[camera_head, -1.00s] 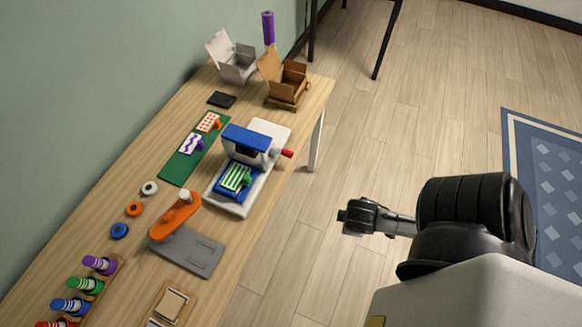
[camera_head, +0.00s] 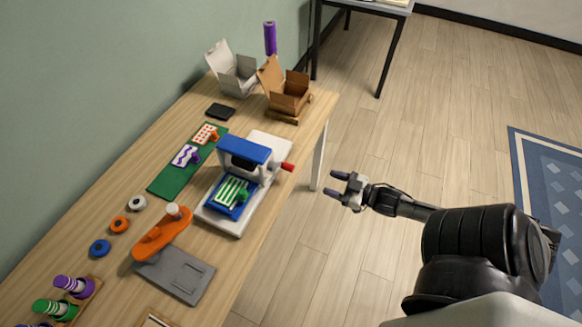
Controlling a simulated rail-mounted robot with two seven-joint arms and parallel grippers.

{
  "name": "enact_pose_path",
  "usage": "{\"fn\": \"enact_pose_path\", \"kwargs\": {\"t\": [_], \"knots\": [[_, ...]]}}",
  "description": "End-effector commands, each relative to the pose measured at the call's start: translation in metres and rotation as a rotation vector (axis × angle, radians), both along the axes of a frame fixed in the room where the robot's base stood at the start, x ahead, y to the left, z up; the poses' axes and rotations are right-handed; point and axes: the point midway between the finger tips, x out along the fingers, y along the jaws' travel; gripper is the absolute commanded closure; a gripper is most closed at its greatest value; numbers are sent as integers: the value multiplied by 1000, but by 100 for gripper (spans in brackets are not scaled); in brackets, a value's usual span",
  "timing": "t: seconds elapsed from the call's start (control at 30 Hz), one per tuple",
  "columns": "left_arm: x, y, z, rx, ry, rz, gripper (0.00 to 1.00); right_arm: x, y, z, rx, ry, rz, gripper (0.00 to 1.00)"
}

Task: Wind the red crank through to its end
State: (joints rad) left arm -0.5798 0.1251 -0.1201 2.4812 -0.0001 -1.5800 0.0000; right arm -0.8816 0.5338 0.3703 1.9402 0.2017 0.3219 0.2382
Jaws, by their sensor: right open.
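The red crank (camera_head: 287,167) is a short red handle on the right side of a blue and white machine (camera_head: 245,152) on the wooden table. The machine's lower bed holds a blue tray (camera_head: 221,208) with a green and white striped piece. My right gripper (camera_head: 333,184) is open and empty, to the right of the crank and apart from it, past the table's edge with floor behind it. Its fingers point left toward the machine. My left gripper does not show.
An orange and grey stamping device (camera_head: 163,232) stands in front of the machine. A green mat (camera_head: 168,180) lies to its left. An open white box (camera_head: 233,72) and a brown box (camera_head: 288,92) stand at the back.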

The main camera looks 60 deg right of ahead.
Motion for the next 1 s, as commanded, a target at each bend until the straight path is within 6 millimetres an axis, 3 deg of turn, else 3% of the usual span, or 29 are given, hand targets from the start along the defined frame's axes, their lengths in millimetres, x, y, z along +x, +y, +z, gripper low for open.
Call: {"fn": "enact_pose_path", "kwargs": {"t": [0.27,0.8,1.0], "knots": [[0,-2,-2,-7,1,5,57,9,8,13,47,-86,40,47],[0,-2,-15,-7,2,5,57,102,14,13,47,-85,39,47],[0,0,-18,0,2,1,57,125,16,13,48,-82,39,47]]}}
